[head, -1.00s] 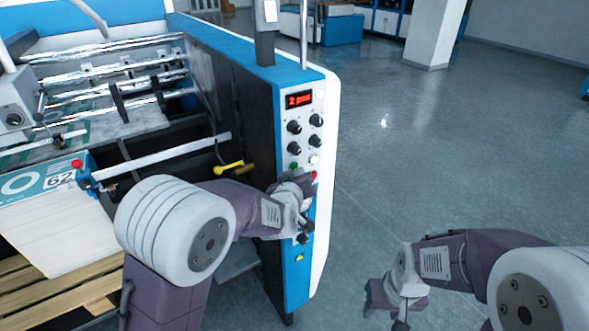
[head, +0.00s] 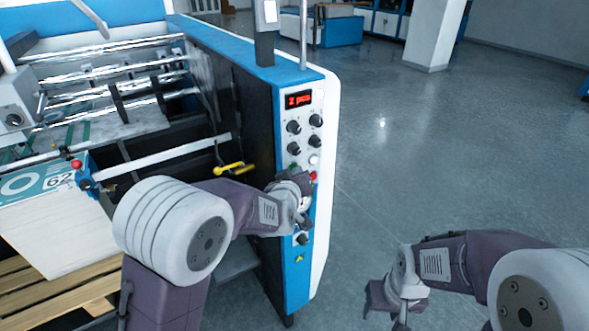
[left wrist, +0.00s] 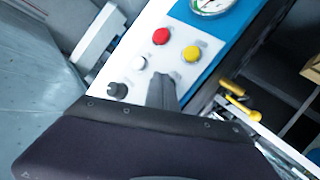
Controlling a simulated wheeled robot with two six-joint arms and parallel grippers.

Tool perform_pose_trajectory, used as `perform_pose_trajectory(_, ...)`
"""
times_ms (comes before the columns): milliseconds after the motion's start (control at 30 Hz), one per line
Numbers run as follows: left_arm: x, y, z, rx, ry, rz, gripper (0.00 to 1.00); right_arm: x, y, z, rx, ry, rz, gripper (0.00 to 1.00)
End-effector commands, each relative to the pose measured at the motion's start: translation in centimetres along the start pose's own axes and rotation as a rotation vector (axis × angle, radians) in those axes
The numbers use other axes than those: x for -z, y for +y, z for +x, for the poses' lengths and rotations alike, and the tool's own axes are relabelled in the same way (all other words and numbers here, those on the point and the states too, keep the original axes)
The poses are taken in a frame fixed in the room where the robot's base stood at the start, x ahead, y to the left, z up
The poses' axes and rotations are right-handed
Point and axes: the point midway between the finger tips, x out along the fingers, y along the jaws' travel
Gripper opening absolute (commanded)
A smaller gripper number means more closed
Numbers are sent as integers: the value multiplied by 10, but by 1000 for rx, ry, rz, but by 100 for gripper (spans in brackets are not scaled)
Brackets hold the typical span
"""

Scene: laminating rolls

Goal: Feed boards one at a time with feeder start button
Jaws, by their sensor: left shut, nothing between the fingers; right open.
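The control panel (head: 303,110) on the machine's end has a red display (head: 299,100) reading "2 pcs", black knobs and coloured buttons. My left gripper (head: 305,222) is shut and empty, close in front of the panel's lower part. In the left wrist view its dark fingers (left wrist: 161,92) point at the button rows beside a white button (left wrist: 139,63), a red button (left wrist: 161,36) and a yellow button (left wrist: 191,53). They cover the spot beside the white button; contact cannot be told. Boards (head: 62,235) lie stacked at left, with a teal print marked "62". My right gripper (head: 398,305) is open over the floor.
Shiny rollers (head: 110,70) and a white bar (head: 165,158) sit above the feeder. A yellow handle (head: 230,168) is beside the panel housing. A pallet (head: 35,295) is under the boards. The grey floor (head: 440,150) at right is clear.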

Motion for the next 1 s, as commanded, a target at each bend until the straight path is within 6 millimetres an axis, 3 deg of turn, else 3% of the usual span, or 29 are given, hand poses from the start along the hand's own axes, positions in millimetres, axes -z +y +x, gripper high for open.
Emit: perform_pose_trajectory(1000, -12, 14, -18, -2, -1, 0, 0, 0, 0, -4, 0, 0, 0, 48)
